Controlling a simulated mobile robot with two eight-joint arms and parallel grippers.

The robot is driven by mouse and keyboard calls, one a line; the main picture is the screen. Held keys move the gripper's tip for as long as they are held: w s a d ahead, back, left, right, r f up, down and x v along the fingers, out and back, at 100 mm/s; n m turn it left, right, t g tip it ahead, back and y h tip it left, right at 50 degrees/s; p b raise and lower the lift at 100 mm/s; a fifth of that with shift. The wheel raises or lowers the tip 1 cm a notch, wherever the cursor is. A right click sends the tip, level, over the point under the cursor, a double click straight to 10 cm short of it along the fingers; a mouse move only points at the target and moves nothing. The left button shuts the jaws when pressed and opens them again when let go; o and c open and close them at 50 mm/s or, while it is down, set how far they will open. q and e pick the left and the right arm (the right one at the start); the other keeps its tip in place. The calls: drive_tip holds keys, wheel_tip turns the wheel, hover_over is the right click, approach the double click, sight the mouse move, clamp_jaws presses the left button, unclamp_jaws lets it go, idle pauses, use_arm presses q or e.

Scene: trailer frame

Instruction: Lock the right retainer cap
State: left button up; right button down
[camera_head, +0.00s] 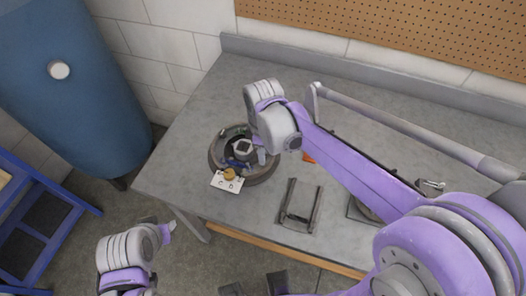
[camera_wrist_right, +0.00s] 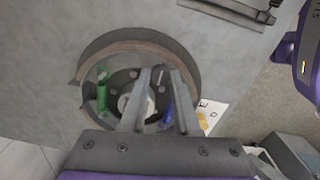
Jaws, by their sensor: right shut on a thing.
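The round brake assembly (camera_head: 268,172) lies on the bench, with a dark centre, a pale hub and green and blue parts. It also shows in the right wrist view (camera_wrist_right: 190,64). My right gripper (camera_head: 262,157) reaches down over its right side. In the right wrist view its two fingers (camera_wrist_right: 161,75) stand close together inside the ring. They are shut on a small part there, apparently the right retainer cap, mostly hidden between them. I cannot see whether the cap is locked.
A dark metal bracket (camera_head: 299,221) lies to the right on the grey bench (camera_head: 190,140). My right forearm spans the bench's right side. A blue tank (camera_head: 65,110) stands left, beyond the bench.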

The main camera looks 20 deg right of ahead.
drive_tip(key=shift+m, duration=0.3)
drive_tip(key=m, duration=0.8)
drive_tip(key=shift+b, duration=0.4)
drive_tip(key=m, duration=0.4)
drive_tip(key=shift+d+m, duration=0.1)
drive_tip(key=shift+m, duration=2.4)
drive_tip(key=c, duration=0.6)
unclamp_jaws()
drive_tip(key=shift+c, duration=0.2)
drive_tip(key=shift+r, duration=0.15)
